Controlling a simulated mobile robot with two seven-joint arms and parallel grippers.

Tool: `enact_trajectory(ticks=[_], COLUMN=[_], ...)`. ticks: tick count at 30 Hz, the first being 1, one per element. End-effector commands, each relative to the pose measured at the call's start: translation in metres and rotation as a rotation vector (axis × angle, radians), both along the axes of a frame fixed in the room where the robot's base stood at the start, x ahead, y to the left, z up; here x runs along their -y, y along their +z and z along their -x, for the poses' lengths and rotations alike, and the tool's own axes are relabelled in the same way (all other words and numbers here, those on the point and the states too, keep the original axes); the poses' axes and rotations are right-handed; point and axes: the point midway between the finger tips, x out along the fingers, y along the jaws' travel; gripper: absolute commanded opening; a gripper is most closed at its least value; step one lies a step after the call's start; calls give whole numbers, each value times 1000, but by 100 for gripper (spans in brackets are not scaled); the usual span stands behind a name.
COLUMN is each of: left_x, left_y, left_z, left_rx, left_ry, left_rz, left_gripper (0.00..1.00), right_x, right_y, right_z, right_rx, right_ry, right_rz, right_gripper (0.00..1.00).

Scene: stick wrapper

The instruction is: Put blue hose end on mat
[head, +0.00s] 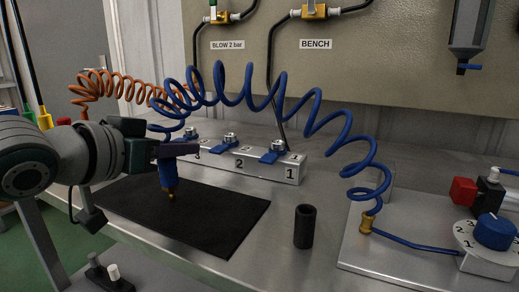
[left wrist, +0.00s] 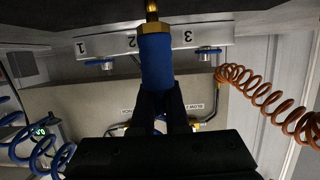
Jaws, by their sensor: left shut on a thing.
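My left gripper (head: 165,150) is shut on the blue hose end (head: 168,174), a blue sleeve with a brass tip pointing down. The hose end is upright over the black mat (head: 225,225), its tip close to the mat; I cannot tell whether it touches. In the left wrist view the blue hose end (left wrist: 156,62) sits between the dark fingers (left wrist: 160,105), brass tip towards the top edge. The blue coiled hose (head: 250,85) arches from near the gripper across to a brass fitting (head: 367,224) on the right. My right gripper is not in view.
A numbered metal manifold (head: 240,165) with blue valve handles stands behind the mat. A black cylinder (head: 305,227) stands right of the mat. A plate with a blue knob (head: 495,232) is at the right. An orange coiled hose (head: 110,85) hangs behind at the left.

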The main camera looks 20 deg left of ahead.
Motion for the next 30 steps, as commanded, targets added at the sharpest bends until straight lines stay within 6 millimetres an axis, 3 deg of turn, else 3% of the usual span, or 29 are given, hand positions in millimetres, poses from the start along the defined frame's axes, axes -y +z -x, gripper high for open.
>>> enact_trajectory(ticks=[10, 11, 18, 30], left_x=[0, 0, 0, -1], left_y=[-3, -2, -2, 3], left_z=[0, 0, 0, 7], left_rx=[1, 1, 0, -2], left_ry=[-1, -1, 0, -1], left_rz=[1, 1, 1, 1], left_gripper=[0, 16, 42, 42], right_x=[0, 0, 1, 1], right_y=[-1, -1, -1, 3], right_z=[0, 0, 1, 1], right_rx=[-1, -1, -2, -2], right_ry=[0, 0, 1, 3], right_rz=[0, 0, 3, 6], right_gripper=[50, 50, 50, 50])
